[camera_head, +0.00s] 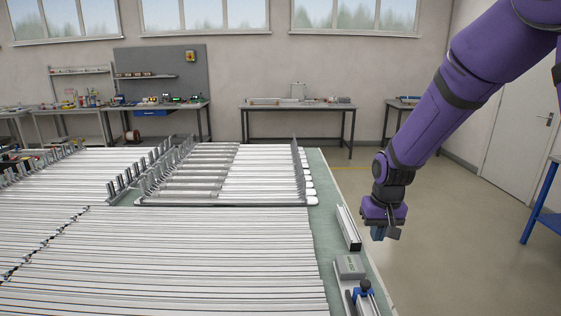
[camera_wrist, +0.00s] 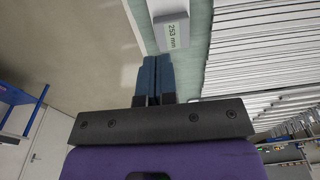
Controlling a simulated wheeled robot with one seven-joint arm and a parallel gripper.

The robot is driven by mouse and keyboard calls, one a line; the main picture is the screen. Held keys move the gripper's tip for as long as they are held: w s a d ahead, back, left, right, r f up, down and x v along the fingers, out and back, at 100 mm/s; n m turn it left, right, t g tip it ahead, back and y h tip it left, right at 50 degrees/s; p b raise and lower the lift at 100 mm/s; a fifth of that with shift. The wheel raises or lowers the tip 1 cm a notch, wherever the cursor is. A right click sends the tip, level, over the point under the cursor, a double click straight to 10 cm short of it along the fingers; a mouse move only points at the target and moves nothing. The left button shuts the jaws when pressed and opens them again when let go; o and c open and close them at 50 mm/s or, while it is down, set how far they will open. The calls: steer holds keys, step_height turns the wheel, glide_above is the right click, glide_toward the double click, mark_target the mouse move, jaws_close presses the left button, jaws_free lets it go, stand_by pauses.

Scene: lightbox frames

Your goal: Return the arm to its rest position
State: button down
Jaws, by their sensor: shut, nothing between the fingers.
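My purple arm (camera_head: 436,115) reaches down from the upper right in the head view. My gripper (camera_head: 379,235) hangs just off the right edge of the table, above the floor. In the wrist view my gripper (camera_wrist: 154,62) shows its two blue fingers together, with nothing held between them. A grey block with a display (camera_head: 350,267) sits near the table's right edge; in the wrist view the block (camera_wrist: 172,33) reads "253 mm" and lies beyond the fingertips.
The green table (camera_head: 322,210) bears many long white profiles (camera_head: 160,245) and a rack (camera_head: 225,201) of bars. A metal rail (camera_head: 348,228) and a blue-knobbed clamp (camera_head: 364,290) lie along its right edge. A blue-legged bench (camera_head: 541,210) stands right. Open floor (camera_head: 470,240) lies between.

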steer(key=s+d+r+t, duration=0.15)
steer(key=s+r, duration=0.35)
steer(key=r, duration=0.5)
steer(key=s+d+r+t, duration=0.1)
steer(key=s+d+r, duration=0.1)
steer(key=s+r, duration=0.4)
steer(key=s+d+r+t, duration=0.1)
steer(key=s+r, duration=0.4)
steer(key=s, duration=1.1)
steer(key=shift+s+d+r+t, duration=0.35)
steer(key=shift+d, duration=0.15)
